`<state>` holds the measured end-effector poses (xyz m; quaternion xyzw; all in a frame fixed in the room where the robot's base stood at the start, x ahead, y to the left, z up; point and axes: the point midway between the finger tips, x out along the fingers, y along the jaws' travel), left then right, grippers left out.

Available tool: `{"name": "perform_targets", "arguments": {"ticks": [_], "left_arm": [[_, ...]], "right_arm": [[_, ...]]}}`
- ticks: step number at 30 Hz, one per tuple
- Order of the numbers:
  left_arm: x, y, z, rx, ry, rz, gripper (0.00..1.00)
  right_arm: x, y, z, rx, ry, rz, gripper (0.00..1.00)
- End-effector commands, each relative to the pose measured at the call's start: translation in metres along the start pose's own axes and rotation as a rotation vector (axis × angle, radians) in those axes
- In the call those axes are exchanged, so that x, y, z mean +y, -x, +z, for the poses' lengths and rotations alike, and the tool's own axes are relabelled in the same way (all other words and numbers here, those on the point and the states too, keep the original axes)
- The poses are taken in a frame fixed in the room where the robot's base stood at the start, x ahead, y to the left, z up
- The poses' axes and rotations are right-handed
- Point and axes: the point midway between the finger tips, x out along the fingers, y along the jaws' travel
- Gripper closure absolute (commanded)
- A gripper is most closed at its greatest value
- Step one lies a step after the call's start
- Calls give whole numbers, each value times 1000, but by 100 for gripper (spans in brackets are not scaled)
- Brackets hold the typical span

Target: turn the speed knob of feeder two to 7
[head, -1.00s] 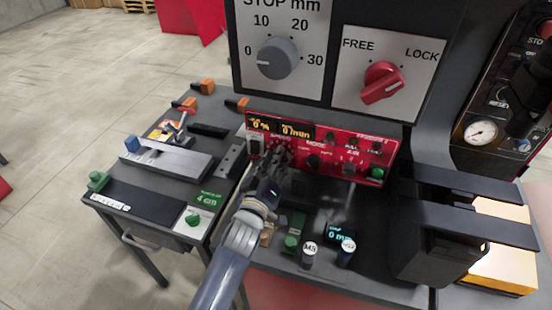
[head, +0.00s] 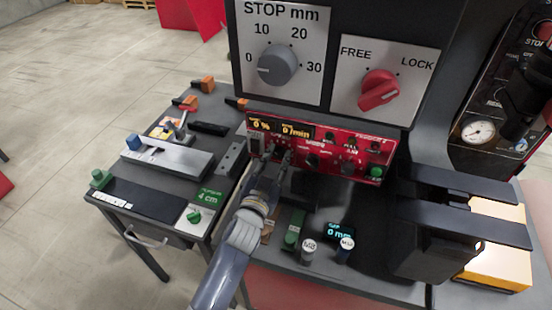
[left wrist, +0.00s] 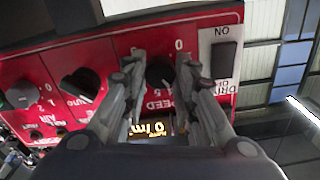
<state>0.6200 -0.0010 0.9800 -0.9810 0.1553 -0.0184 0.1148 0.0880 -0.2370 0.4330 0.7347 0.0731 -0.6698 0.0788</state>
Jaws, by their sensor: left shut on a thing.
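The red feeder control panel (head: 330,161) stands below the big dials in the head view. Its displays (head: 283,128) show 0 % and 0 /min. The black speed knob (left wrist: 160,72) is seen upside down in the left wrist view, with SPEED, a 5 and 0 marks printed around it. My left gripper (head: 270,152) is at the panel's left part. In the left wrist view my left gripper (left wrist: 158,80) is shut on the speed knob, one finger on each side. The knob's pointer is too dark to read.
Other knobs (left wrist: 80,85) sit beside the speed knob on the panel. A white switch plate (left wrist: 221,65) is close on its other side. Above are a grey stop dial (head: 277,65) and a red FREE/LOCK knob (head: 379,90). Dark bars (head: 465,183) jut out at the right.

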Motion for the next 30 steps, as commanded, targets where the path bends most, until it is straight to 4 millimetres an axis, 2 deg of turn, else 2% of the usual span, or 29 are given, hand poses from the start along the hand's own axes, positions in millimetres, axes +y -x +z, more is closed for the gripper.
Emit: {"name": "perform_targets", "arguments": {"ticks": [30], "left_arm": [[0, 0, 1, -1, -968, 1, 98]], "right_arm": [[-3, -1, 0, 0, -1, -4, 100]]}}
